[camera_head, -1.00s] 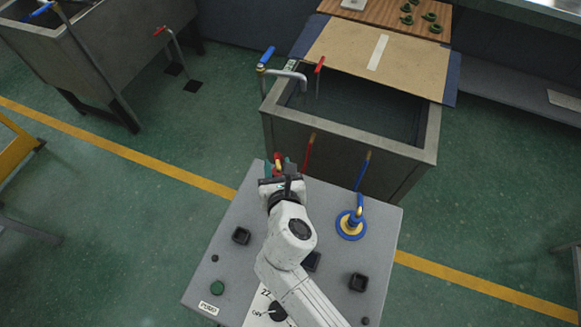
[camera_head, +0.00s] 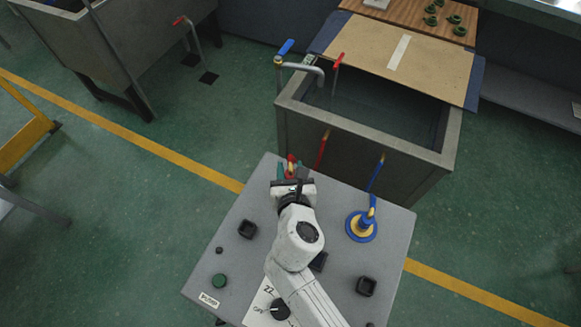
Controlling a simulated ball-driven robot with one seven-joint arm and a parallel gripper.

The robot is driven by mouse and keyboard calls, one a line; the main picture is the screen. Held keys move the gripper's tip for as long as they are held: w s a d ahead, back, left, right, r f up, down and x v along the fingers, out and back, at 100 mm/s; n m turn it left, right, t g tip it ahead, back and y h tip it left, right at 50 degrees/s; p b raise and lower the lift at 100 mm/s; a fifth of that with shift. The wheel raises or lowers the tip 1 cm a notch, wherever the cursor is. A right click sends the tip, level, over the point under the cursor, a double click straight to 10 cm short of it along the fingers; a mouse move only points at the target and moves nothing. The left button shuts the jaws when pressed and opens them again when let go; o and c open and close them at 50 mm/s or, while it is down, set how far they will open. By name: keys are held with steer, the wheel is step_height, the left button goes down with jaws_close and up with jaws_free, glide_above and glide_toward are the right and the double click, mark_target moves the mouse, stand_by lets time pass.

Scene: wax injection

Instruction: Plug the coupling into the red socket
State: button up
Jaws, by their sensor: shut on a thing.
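My gripper (camera_head: 292,172) is at the far left part of a grey-topped machine (camera_head: 400,232). Its teal fingers are closed around a small red and yellow piece (camera_head: 291,161), which appears to be the coupling. My wrist and fingers hide most of it. The red socket cannot be made out apart from this piece, and I cannot tell whether the two touch. A blue and yellow round fitting (camera_head: 361,228) with an upright blue part stands on the machine top, to the right of my gripper and apart from it.
A metal tank (camera_head: 300,125) stands just behind the machine. A red rod (camera_head: 321,152) and a blue rod (camera_head: 375,175) with brass tips rise at its front. Black square fittings (camera_head: 247,229), a green button (camera_head: 219,281) and a dial (camera_head: 280,309) are on the machine top.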

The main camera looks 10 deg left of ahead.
steer(key=shift+f+b, duration=0.45)
steer(key=shift+f, duration=0.45)
steer(key=shift+p, duration=0.65)
stand_by(1.0)
steer(key=shift+f+b, duration=1.45)
steer(key=shift+f, duration=0.4)
steer(key=o, duration=1.1)
steer(key=shift+o, duration=0.2)
steer(key=p+v, duration=0.1)
steer(key=v, duration=1)
steer(key=shift+f, duration=0.1)
